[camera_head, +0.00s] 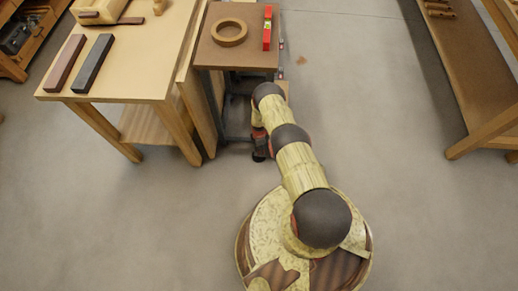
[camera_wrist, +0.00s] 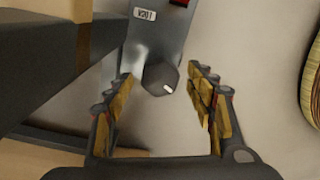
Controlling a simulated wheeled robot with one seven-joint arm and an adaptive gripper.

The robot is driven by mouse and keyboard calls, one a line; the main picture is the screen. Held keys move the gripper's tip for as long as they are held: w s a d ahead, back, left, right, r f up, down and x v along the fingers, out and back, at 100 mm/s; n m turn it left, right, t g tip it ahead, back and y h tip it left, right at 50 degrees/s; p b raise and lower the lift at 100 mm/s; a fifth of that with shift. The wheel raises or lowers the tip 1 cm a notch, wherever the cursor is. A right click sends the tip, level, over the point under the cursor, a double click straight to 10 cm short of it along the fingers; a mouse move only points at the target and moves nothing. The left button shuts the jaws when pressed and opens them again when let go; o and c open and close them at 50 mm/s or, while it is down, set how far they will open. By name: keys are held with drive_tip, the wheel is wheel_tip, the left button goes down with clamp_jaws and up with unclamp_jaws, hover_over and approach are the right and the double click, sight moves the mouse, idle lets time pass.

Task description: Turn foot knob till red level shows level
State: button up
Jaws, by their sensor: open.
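The red level (camera_head: 267,28) lies on the brown top of a small stand (camera_head: 232,55), near its right edge, with a yellow-green vial at its middle; the bubble is too small to read. The foot knob (camera_wrist: 160,76) is a dark round knob with a white mark, at the end of a grey metal leg (camera_wrist: 156,40) in the wrist view. My gripper (camera_wrist: 160,95) is open, with a finger on each side of the knob and visible gaps between. It looks apart from the knob.
A wooden ring (camera_head: 229,32) lies on the stand beside the level. A wooden bench (camera_head: 130,70) with two dark bars stands close on the left. Another bench (camera_head: 470,75) stands at the right. The floor (camera_head: 370,120) between is clear.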

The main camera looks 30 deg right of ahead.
drive_tip(key=shift+f, duration=0.15)
drive_tip(key=shift+c, duration=0.6)
drive_tip(key=c, duration=1)
